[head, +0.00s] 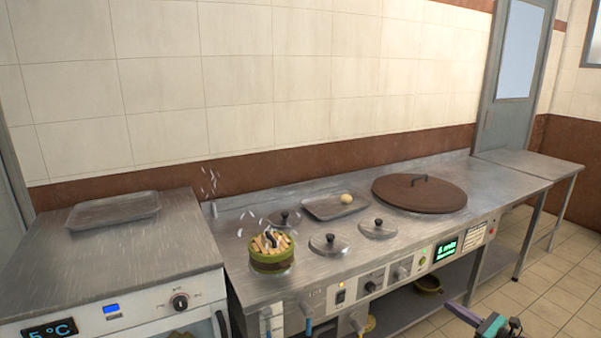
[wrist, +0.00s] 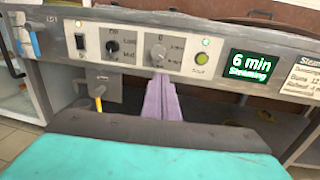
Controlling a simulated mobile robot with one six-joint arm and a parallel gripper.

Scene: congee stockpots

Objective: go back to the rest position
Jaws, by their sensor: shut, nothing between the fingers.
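My gripper (wrist: 160,82) shows in the wrist view as two pale purple fingers pressed together with nothing between them. In that view the fingertips overlap the front control panel (wrist: 218,45), just below a grey knob (wrist: 158,55). I cannot tell whether they touch it. In the head view only part of my arm shows at the bottom right edge, in front of the steel counter and low beside its front.
The counter (head: 330,262) carries a green pot (head: 271,262) of food, small lids (head: 328,244), a tray (head: 322,209) with a pale ball (head: 346,198), and a large brown lid (head: 419,194). The panel display (wrist: 250,65) reads 6 min, steaming. Open floor (head: 550,290) lies right.

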